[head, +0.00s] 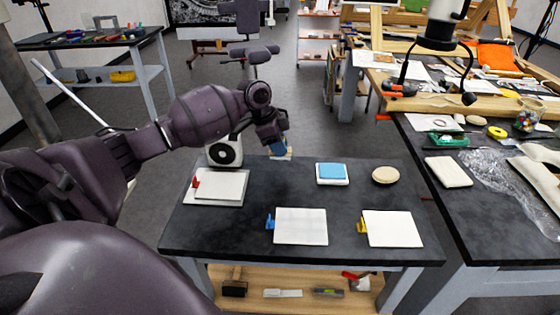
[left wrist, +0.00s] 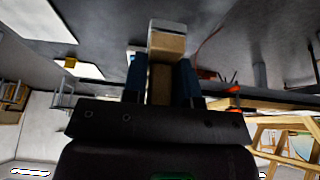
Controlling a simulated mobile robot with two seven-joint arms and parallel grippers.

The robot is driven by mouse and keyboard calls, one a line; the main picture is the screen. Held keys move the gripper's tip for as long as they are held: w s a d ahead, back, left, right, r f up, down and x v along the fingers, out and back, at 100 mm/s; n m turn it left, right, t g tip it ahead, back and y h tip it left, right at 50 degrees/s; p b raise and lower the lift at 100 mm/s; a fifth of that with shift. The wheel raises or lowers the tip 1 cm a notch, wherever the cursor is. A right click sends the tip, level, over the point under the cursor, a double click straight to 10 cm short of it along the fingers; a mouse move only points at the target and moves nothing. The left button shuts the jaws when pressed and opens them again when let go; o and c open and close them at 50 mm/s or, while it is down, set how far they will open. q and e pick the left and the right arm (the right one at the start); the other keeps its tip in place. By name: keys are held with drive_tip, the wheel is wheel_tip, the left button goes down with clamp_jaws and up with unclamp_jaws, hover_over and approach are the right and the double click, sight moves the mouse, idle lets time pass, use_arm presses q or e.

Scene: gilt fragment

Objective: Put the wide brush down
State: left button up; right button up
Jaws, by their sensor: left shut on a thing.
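My left gripper (head: 279,146) is above the back edge of the dark table (head: 330,200), left of the blue-topped white pad (head: 332,172). It is shut on the wide brush, a small light-coloured bit of which shows below the fingers in the head view (head: 282,155). In the left wrist view the two blue fingers (left wrist: 161,82) stand on either side of the brush's tan body (left wrist: 166,43), with a pale band at its far end. The fingers hide part of the brush. My right gripper is not in view.
On the table lie a white slab with a red clip (head: 222,185), white squares with a blue clip (head: 300,227) and a yellow clip (head: 392,229), and a round tan disc (head: 385,175). A white device (head: 224,152) stands at the back left. Bare tabletop lies between them.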

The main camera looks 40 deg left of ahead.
use_arm(q)
drive_tip(key=shift+f+b, duration=0.35)
drive_tip(key=shift+f, duration=2.35)
drive_tip(key=shift+f, duration=0.15)
drive_tip(key=o, duration=0.8)
drive_tip(key=p+v, duration=0.1)
drive_tip(key=v, duration=1.1)
drive_tip(key=shift+p, duration=0.35)
